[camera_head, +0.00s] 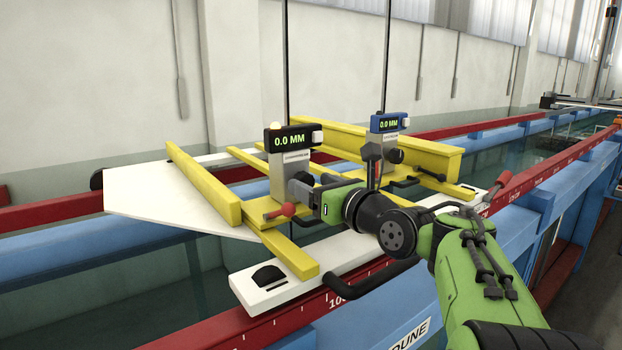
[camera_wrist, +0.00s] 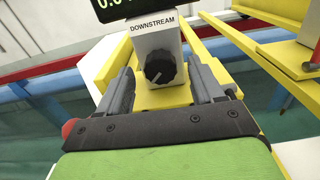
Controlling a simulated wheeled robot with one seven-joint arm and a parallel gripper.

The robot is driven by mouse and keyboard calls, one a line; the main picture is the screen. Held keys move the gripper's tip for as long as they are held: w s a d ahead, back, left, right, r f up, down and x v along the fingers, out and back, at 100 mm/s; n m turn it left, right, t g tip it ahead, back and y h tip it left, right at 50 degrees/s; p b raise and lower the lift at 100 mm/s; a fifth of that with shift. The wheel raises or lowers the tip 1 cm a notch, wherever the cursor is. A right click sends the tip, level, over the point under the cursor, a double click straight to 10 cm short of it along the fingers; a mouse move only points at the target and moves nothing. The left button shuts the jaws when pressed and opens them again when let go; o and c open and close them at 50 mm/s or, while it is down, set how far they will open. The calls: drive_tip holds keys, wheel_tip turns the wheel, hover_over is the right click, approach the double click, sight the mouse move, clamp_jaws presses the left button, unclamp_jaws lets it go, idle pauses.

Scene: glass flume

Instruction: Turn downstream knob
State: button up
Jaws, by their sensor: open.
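The downstream knob (camera_wrist: 160,68) is a round black dial with a white pointer line. It sits on the front of a light grey post (camera_wrist: 158,45) labelled DOWNSTREAM in the wrist view. My gripper (camera_wrist: 159,72) is open, with one finger on each side of the knob and post. Gaps show between the fingers and the knob, and nothing is held. In the head view, my gripper (camera_head: 314,197) is at the post under the black gauge (camera_head: 292,140), which reads 0.0 MM. The knob is hidden there by my gripper.
A blue gauge (camera_head: 389,122) reading 0.0 MM stands farther right on the yellow frame. A red-tipped lever (camera_head: 288,209) is close beside my gripper. Yellow bars (camera_head: 203,183), a white carriage plate (camera_head: 265,290) and red rails (camera_head: 270,335) surround the work area.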

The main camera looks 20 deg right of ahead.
drive_tip(key=shift+w+a, duration=0.2)
drive_tip(key=shift+w, duration=0.7)
drive_tip(key=shift+s, duration=0.15)
drive_tip(key=c, duration=1.1)
drive_tip(key=shift+o, duration=0.2)
drive_tip(key=n+b, duration=0.2)
drive_tip(key=n, duration=0.6)
drive_tip(key=n+b, duration=0.2)
drive_tip(key=n, duration=0.6)
drive_tip(key=n+b, duration=0.2)
drive_tip(key=n, duration=0.6)
drive_tip(key=shift+a+f+n+b, duration=0.2)
drive_tip(key=shift+f+n+b, duration=0.1)
drive_tip(key=shift+f+b, duration=0.1)
